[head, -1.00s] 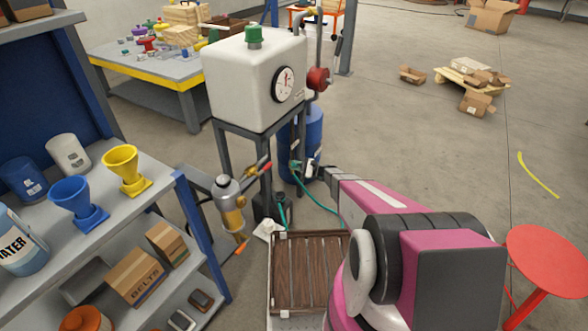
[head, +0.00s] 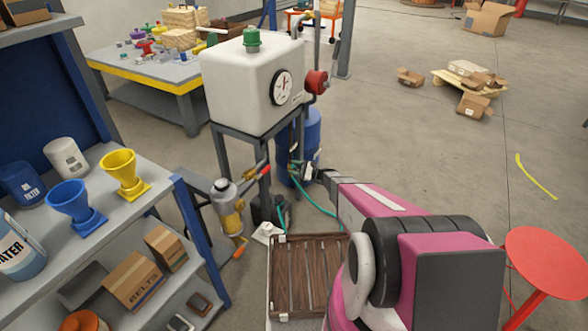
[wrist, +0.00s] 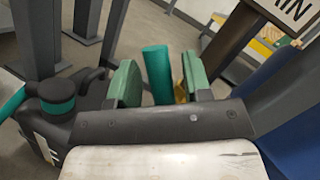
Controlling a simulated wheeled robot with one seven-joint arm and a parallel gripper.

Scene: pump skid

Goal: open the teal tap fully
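The teal tap's handle (wrist: 158,72) shows in the wrist view as a straight teal bar, with a bit of brass (wrist: 180,91) beside it. My gripper (wrist: 160,82) is open, its two green pads on either side of the teal bar. The bar is nearer the left pad, and a gap shows on its right. I cannot tell whether the left pad touches it. In the head view my gripper (head: 303,168) is low beside the tank stand, in front of the blue drum. The tap is mostly hidden there.
The white tank (head: 240,90) with a gauge stands on a grey frame (head: 222,150). A blue drum (head: 313,135) is behind my gripper. A dark pump (wrist: 57,115) and teal hose (head: 318,205) are close by. A slatted crate (head: 305,240) lies below my arm.

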